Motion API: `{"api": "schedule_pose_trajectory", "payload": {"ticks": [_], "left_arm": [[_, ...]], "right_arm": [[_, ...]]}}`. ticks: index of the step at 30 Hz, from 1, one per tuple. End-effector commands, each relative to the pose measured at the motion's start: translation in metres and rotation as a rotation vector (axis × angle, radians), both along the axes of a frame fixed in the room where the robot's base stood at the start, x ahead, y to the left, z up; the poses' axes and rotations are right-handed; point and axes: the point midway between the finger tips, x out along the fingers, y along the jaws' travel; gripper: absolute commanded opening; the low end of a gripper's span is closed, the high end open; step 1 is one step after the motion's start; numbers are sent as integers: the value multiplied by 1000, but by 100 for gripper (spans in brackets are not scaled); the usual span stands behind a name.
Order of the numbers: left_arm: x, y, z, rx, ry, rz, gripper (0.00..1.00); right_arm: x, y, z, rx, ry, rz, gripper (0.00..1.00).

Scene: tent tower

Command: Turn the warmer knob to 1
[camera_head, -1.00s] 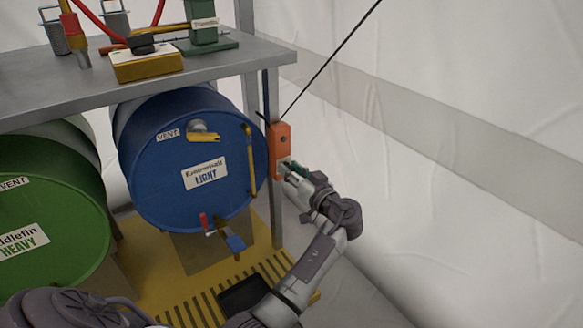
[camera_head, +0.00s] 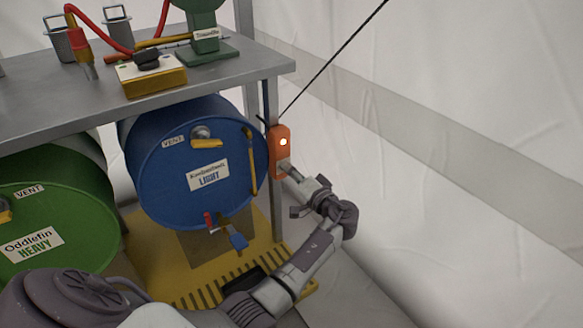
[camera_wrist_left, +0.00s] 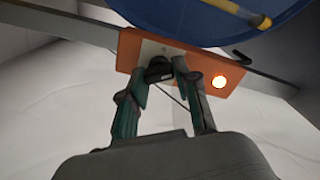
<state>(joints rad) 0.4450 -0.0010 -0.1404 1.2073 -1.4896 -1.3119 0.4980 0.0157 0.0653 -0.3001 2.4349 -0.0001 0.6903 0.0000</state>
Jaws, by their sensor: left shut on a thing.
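The warmer is an orange box (camera_head: 280,152) fixed at the front right leg of the metal bench; a round lamp on it (camera_head: 283,142) glows. In the left wrist view the orange box (camera_wrist_left: 193,62) lies tilted across the picture, its lamp (camera_wrist_left: 218,82) lit to the right of the fingers. My left gripper (camera_head: 286,167) reaches the lower part of the box. In the left wrist view its two fingers are shut on the dark warmer knob (camera_wrist_left: 158,71), on a pale plate. The fingers partly hide the knob; I cannot read any marks. My right gripper is out of view.
The bench (camera_head: 215,68) above holds a yellow box with a dark knob (camera_head: 150,75). White tent wall (camera_head: 450,170) fills the right.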

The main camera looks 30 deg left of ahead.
Motion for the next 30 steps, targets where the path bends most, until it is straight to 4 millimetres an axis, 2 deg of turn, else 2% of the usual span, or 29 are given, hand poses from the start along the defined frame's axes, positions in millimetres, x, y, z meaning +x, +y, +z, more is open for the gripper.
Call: {"api": "schedule_pose_trajectory", "payload": {"ticks": [20, 21, 24, 30], "left_arm": [[2, 1, 3, 25, 47, -5, 0], [2, 1, 3, 25, 46, -5, 38], [2, 1, 2, 25, 47, -4, 54], [1, 0, 1, 23, 49, -2, 56]], "right_arm": [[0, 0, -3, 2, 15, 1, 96], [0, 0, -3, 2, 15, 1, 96], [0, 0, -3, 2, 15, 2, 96], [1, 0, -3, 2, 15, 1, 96]]}}
